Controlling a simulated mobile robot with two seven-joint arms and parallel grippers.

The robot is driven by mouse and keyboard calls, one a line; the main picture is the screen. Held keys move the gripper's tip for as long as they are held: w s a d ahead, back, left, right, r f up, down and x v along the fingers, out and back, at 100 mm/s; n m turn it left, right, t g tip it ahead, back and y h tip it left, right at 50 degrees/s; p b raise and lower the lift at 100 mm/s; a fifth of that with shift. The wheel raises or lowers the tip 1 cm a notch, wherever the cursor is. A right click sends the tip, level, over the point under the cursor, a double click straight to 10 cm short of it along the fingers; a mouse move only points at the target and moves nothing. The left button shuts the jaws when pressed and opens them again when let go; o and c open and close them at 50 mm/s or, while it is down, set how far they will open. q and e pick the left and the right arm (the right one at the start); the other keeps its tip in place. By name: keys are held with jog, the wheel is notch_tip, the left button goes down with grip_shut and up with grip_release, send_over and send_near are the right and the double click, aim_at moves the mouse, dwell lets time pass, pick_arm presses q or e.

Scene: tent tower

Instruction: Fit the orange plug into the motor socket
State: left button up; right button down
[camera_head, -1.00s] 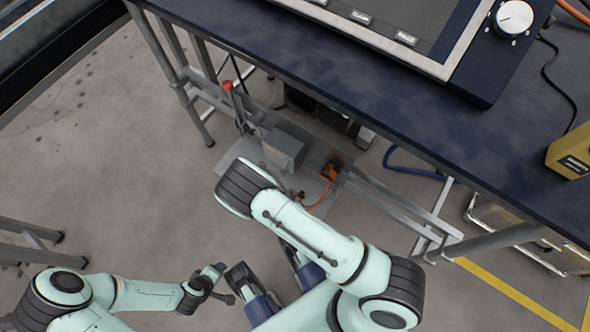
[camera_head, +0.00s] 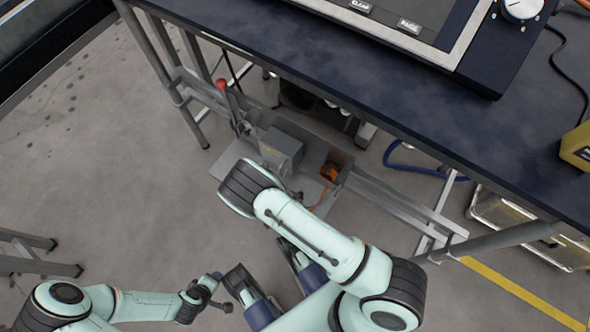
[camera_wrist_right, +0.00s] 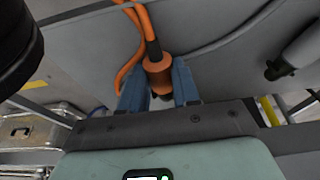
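The orange plug (camera_wrist_right: 158,74), with a dark sleeve and an orange cable, sits between the two blue fingers of my right gripper (camera_wrist_right: 160,94) in the right wrist view. The fingers appear closed on its sides, and its tip is hidden low between them. In the head view my right arm's links hide this gripper. A grey box (camera_head: 281,149) stands on a low plate under the bench, with an orange part (camera_head: 331,171) to its right. I cannot tell which part is the motor socket. My left gripper (camera_head: 212,290) is at lower left, away from the plate; its opening is unclear.
The dark blue bench top (camera_head: 330,75) overhangs the low plate. A red-knobbed lever (camera_head: 222,86) stands left of the grey box. Grey rails (camera_head: 405,205) and a blue hose (camera_head: 420,170) lie to the right.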

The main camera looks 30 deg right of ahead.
jog(key=shift+r+p, duration=1.65)
jog(key=shift+r, duration=0.6)
